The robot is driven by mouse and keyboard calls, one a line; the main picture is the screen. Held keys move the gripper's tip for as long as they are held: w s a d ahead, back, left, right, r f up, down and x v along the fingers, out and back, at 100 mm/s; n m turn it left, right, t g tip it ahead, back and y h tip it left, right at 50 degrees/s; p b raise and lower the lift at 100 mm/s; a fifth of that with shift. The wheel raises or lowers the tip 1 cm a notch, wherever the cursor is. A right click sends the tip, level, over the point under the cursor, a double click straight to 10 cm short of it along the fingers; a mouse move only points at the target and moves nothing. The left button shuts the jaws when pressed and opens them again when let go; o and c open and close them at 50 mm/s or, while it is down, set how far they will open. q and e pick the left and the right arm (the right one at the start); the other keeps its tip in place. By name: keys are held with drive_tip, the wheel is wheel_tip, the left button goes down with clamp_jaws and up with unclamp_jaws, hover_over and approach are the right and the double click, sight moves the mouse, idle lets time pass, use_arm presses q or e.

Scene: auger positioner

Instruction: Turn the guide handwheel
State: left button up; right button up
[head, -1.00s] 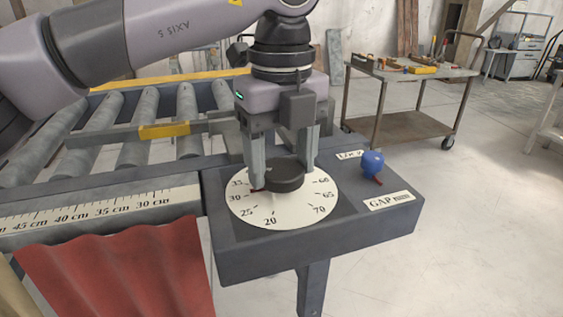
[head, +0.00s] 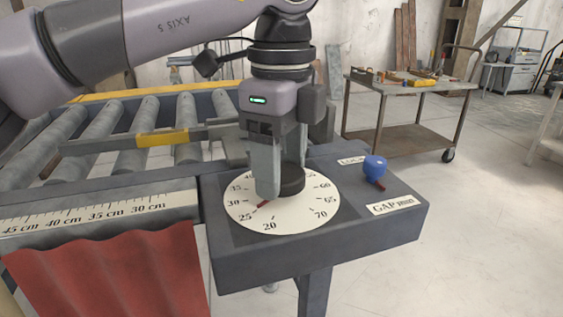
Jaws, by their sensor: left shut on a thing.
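The guide handwheel is a dark round knob (head: 292,182) at the centre of a white numbered dial (head: 293,216) on a dark grey box. A red pointer (head: 263,204) shows beside the front finger, between about 25 and 30 on the dial. My right gripper is not in view.
A roller conveyor (head: 140,125) with a yellow-marked bar lies to the left. A centimetre scale (head: 100,213) runs along its front edge, above a red corrugated sheet (head: 110,275). A GAP mm label (head: 391,204) is at the box's right. A tool cart (head: 410,90) stands behind on open floor.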

use_arm(q)
drive_tip(key=shift+r, duration=0.1)
idle(0.3)
drive_tip(key=o, duration=1.1)
drive_tip(key=shift+r+p, duration=0.8)
drive_tip(key=shift+r, duration=2.75)
